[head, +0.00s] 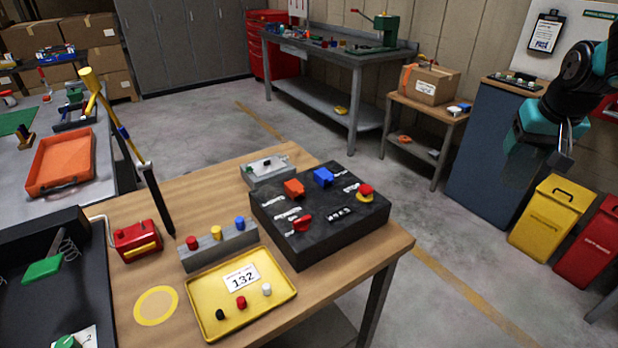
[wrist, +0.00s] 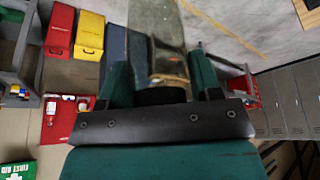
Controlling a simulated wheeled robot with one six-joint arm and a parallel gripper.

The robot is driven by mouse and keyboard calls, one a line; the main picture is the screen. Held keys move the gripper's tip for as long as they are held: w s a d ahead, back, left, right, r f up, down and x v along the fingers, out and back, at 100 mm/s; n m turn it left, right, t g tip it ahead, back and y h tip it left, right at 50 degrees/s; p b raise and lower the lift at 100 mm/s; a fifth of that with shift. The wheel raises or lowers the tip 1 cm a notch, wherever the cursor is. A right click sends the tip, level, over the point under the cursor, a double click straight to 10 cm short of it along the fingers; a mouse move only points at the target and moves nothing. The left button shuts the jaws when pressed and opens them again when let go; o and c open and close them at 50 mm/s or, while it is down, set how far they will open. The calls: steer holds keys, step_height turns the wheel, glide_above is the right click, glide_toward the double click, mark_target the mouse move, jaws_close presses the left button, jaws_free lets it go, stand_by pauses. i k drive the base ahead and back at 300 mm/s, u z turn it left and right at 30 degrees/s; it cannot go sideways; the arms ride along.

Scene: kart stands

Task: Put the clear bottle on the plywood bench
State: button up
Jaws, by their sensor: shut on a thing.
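My gripper (head: 545,148) is raised at the right of the head view, in front of the blue cabinet. It is shut on the clear bottle (wrist: 158,32), which extends from between the two green fingers (wrist: 165,84) to the top edge of the wrist view. In the head view the bottle is only a faint see-through shape, so its tilt is hard to tell. A wood-topped bench (head: 340,258) stands in the near middle, well left of my gripper. A smaller wooden bench (head: 452,117) stands farther back. I cannot tell for certain which is the plywood bench.
The near bench bears a black switch box (head: 300,250), a yellow tray (head: 215,328), a peg block (head: 215,258) and a red box (head: 135,240). A cardboard box (head: 425,88) fills much of the small bench. Yellow (head: 545,220) and red (head: 592,245) bins stand below my gripper.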

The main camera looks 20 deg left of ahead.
mark_target(189, 198)
steer(key=u, duration=1)
steer(key=i, duration=0.9)
steer(key=u, duration=0.85)
